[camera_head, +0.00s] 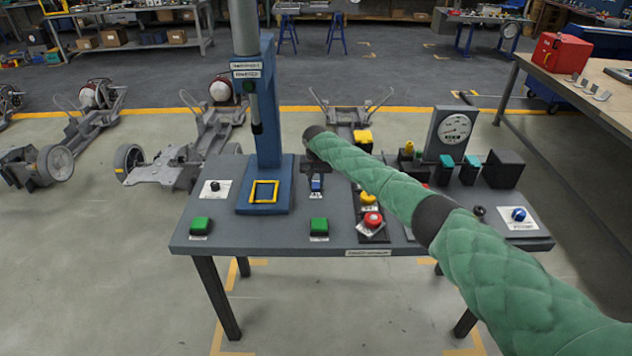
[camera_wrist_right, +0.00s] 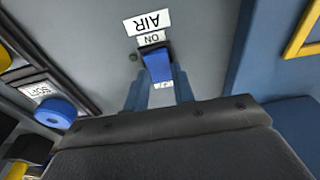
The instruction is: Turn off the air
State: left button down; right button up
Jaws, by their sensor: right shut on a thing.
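The air switch is a small blue lever (camera_head: 316,184) on the grey bench top, just right of the blue press. In the right wrist view the blue lever (camera_wrist_right: 158,66) lies up against an upside-down "ON" label (camera_wrist_right: 151,40), with an "AIR" label (camera_wrist_right: 148,21) beyond it. Another small label at its other end is mostly hidden. My right gripper (camera_head: 315,172) reaches down over the lever. In the wrist view its two fingers (camera_wrist_right: 159,94) stand on either side of the lever, shut on it. My left gripper is out of view.
The blue press (camera_head: 266,120) stands close on the left, its column rising high. A red button (camera_head: 373,219), yellow knobs and a gauge (camera_head: 455,128) stand to the right. Green buttons (camera_head: 319,226) sit along the front edge. A blue knob (camera_wrist_right: 55,112) is near in the wrist view.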

aim_at(316, 186)
jog(key=o, duration=1)
jog(key=shift+r, duration=0.1)
jog(key=shift+r, duration=0.2)
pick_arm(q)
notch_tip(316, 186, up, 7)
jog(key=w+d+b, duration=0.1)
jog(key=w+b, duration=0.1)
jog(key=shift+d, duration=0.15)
pick_arm(e)
jog(key=shift+s+r, duration=0.15)
jog(key=shift+r, duration=1.05)
jog(key=shift+s+r, duration=0.2)
jog(key=shift+r, duration=1)
jog(key=shift+s+r, duration=0.15)
jog(key=shift+r, duration=1.05)
